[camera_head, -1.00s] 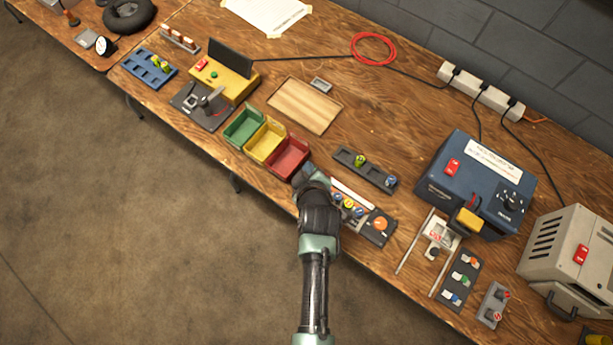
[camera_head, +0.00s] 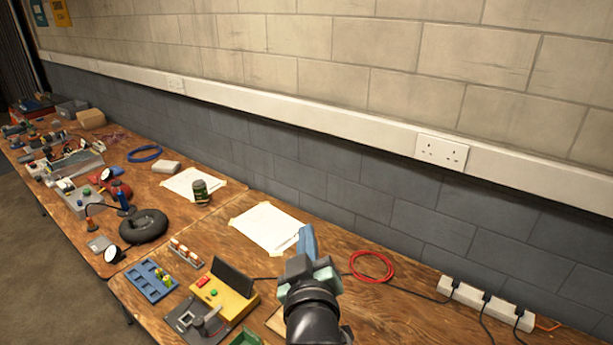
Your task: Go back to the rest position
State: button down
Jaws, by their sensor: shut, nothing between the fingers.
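My gripper (camera_head: 307,241) is at the lower middle of the head view, at the end of my raised arm. It looks shut and empty, with its blue-grey fingers pointing up the picture. In the picture it overlaps the right edge of a white paper sheet taped to the wooden bench (camera_head: 389,283). I cannot tell how high above the bench it is. My arm hides part of the bench and what lies behind it.
A yellow box (camera_head: 236,301) with a dark panel, a blue holder (camera_head: 152,281) and a green bin (camera_head: 246,338) are left of my arm. A red cable coil (camera_head: 371,266) and a white power strip (camera_head: 486,302) lie right. A block wall (camera_head: 340,180) closes the back.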

jog(key=s+r+m+t, duration=0.1)
jog(key=s+r+t, duration=0.1)
jog(key=r, duration=0.8)
jog(key=s+r+m+t, duration=0.1)
jog(key=s+r+t, duration=0.2)
jog(key=r, duration=0.8)
jog(key=s+r+m+t, duration=0.4)
jog(key=s+r+t, duration=0.1)
jog(key=s+r, duration=0.9)
notch_tip(320, 180, up, 4)
jog(key=shift+f+h, duration=0.1)
jog(key=shift+h, duration=0.2)
jog(key=shift+w, duration=0.1)
